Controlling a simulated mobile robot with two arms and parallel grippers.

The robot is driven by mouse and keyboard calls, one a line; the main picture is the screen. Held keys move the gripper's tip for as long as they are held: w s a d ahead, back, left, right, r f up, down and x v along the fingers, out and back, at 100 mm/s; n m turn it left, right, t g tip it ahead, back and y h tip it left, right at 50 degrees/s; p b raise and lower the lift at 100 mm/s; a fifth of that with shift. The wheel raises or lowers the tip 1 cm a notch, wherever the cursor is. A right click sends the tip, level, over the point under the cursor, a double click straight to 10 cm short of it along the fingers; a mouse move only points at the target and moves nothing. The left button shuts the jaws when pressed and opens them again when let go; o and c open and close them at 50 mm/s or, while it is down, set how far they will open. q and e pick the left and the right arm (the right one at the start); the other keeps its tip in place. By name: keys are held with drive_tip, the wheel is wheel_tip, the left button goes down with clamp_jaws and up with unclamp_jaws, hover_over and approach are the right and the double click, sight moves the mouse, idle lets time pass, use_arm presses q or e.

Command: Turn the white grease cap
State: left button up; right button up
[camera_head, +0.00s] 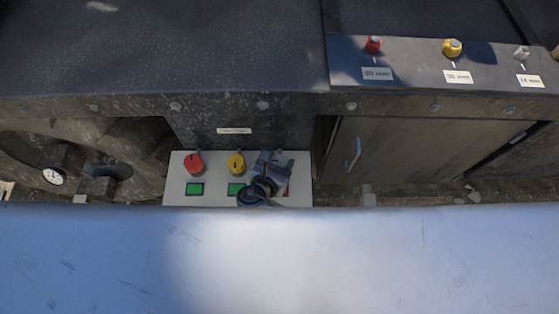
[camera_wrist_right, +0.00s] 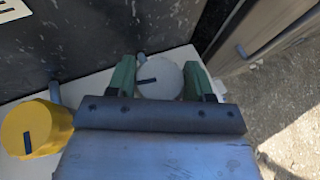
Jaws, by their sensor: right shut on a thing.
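In the right wrist view the white grease cap (camera_wrist_right: 163,84) is a round, pale cap with a short dark mark on its face. My right gripper (camera_wrist_right: 159,80) has one green finger on each side of it and is shut on it. In the head view my right gripper (camera_head: 272,162) is over the right end of a light panel (camera_head: 215,200) and hides most of the white cap there. My left gripper is not in view.
On the same panel are a red cap (camera_head: 194,164) and a yellow cap (camera_head: 236,165), with green squares below them. The yellow cap also shows in the wrist view (camera_wrist_right: 36,128). A ledge at upper right carries red (camera_head: 373,45), yellow (camera_head: 452,48) and white (camera_head: 521,53) knobs.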

drive_tip(key=shift+w+r+h, duration=0.1)
drive_tip(key=shift+h, duration=0.2)
drive_tip(key=o, duration=0.9)
drive_tip(key=b+v, duration=0.1)
drive_tip(key=v, duration=1)
drive_tip(key=shift+d, duration=0.1)
